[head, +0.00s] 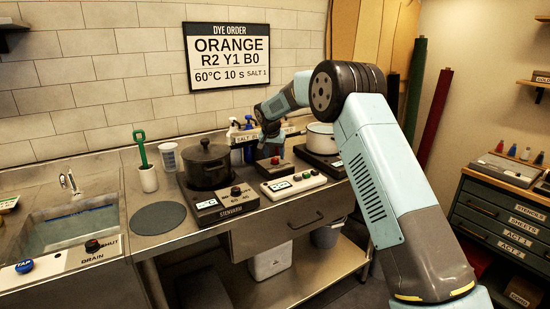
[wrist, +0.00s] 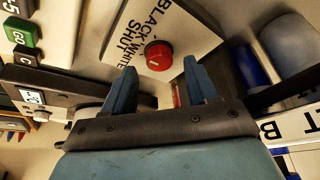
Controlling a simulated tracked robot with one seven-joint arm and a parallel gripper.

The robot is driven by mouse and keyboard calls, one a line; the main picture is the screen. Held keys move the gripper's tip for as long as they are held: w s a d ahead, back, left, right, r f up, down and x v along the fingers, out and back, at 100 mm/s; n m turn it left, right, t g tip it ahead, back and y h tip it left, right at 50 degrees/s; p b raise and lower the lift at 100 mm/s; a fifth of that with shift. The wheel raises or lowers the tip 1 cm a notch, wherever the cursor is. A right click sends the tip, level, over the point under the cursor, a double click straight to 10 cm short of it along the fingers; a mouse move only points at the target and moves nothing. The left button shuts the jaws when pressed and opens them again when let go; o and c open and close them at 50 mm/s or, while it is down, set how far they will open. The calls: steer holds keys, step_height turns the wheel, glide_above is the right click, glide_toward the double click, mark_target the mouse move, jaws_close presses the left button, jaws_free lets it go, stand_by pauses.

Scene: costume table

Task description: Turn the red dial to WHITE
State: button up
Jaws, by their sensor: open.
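The red dial (wrist: 158,54) sits on a pale panel (wrist: 128,37) lettered BLACK, WHITE and SHUT in the wrist view. A small pale mark shows on the dial, but I cannot tell which word it points to. My gripper (wrist: 159,70) is open and empty, its two blue fingers reaching toward the dial from either side. I cannot tell whether they touch it. In the head view the red dial (head: 275,160) shows just below my gripper (head: 271,149), at the back of the steel counter.
A white control box (head: 293,185) with coloured buttons lies in front of the dial. A dark pot (head: 206,160) on a hotplate stands to the left, and a white pot (head: 321,138) to the right. The round grey mat (head: 158,217) is bare.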

steer(key=shift+x, duration=1.05)
steer(key=shift+c, duration=0.3)
steer(key=c, duration=1)
steer(key=n+y, duration=0.1)
steer(key=n, duration=0.2)
steer(key=shift+d+n, duration=0.15)
steer(key=shift+n, duration=0.15)
steer(key=n+y, duration=0.1)
steer(key=n, duration=0.1)
steer(key=n+y, duration=0.1)
steer(key=n, duration=0.2)
steer(key=shift+d+g, duration=0.2)
steer(key=shift+g, duration=0.1)
steer(key=o, duration=1.1)
steer(key=shift+c, duration=0.2)
